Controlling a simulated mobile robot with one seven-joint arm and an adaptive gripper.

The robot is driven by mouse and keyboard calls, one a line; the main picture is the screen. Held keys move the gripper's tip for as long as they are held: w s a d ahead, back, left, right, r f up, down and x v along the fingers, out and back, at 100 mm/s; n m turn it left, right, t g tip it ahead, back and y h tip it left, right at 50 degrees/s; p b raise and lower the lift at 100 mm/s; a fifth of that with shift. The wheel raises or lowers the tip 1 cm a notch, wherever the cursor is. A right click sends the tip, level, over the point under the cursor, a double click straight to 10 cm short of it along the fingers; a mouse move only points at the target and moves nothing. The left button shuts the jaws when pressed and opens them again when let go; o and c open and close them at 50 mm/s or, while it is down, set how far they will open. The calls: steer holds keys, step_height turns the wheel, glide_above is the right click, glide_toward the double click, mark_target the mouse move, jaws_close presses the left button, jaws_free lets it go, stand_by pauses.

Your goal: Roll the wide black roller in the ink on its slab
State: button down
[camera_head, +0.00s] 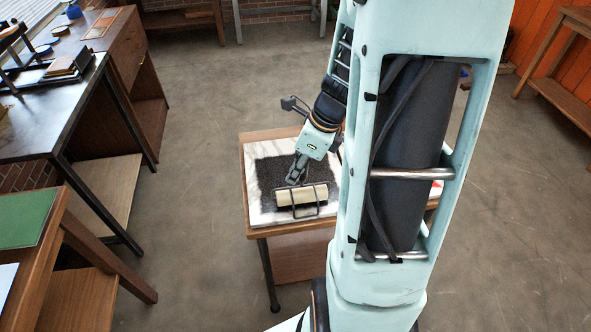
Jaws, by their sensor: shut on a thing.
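A white marbled slab (251,212) lies on a small wooden table, with a dark speckled ink patch (271,178) covering much of it. The roller (302,195) is at the slab's front part, over the ink patch. Its cylinder looks pale cream rather than black, and its wire frame is black. My gripper (293,181) points down just behind the roller and is shut on its handle, which is mostly hidden by the fingers. The roller appears to touch the inked surface, but this is hard to be sure of from here.
The small wooden table (290,228) stands on open grey floor. My arm hides its right side, where a bit of red shows. At left are a dark-topped bench (60,120) and a desk with a green mat (22,217). A wooden table (565,80) stands far right.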

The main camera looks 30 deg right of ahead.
steer(key=shift+f+b, duration=0.3)
steer(key=shift+f, duration=0.05)
stand_by(0.4)
steer(key=shift+w+d+p, duration=2.05)
steer(key=shift+w+p, duration=0.55)
steer(key=shift+w, duration=4.65)
steer(key=shift+s+a+b, duration=0.25)
steer(key=shift+s+a, duration=0.45)
steer(key=shift+s, duration=1.7)
steer(key=shift+s+a+b, duration=0.3)
steer(key=shift+s+a, duration=0.35)
steer(key=shift+s, duration=1.8)
steer(key=shift+s+a+b, duration=0.25)
steer(key=shift+s+a, duration=0.45)
steer(key=shift+s, duration=1.7)
steer(key=w+d+p, duration=0.3)
steer(key=w, duration=0.8)
steer(key=shift+p, duration=0.3)
